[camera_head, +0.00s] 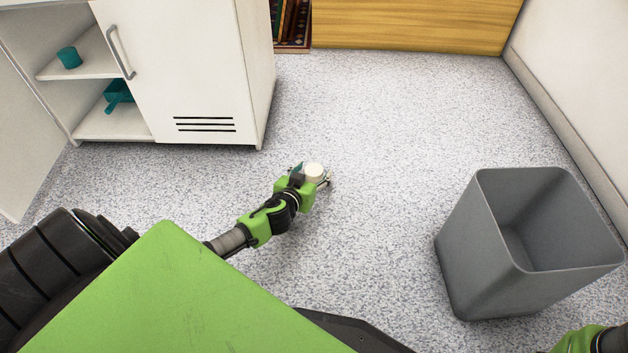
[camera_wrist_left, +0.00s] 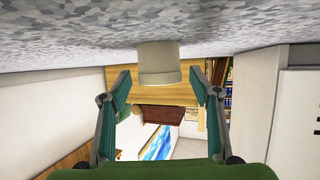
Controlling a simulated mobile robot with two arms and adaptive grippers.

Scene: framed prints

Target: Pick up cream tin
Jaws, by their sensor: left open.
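The cream tin (camera_head: 314,171) is a small, pale round tin on the speckled grey floor, near the middle of the head view. In the left wrist view the tin (camera_wrist_left: 159,64) shows upside down, standing on the floor between and beyond my fingertips. My left gripper (camera_head: 322,178) is low at the floor with the tin at its fingers. In the left wrist view the left gripper (camera_wrist_left: 163,84) has its two fingers spread wide on either side of the tin, with gaps to both sides. A little of my right arm shows at the bottom right corner of the head view; its fingers are out of frame.
A grey open bin (camera_head: 480,245) stands on the floor at the right. A white cabinet (camera_head: 200,70) is at the upper left, its open shelves holding a teal cup (camera_head: 69,57) and a teal scoop-like thing (camera_head: 118,95). The floor around the tin is clear.

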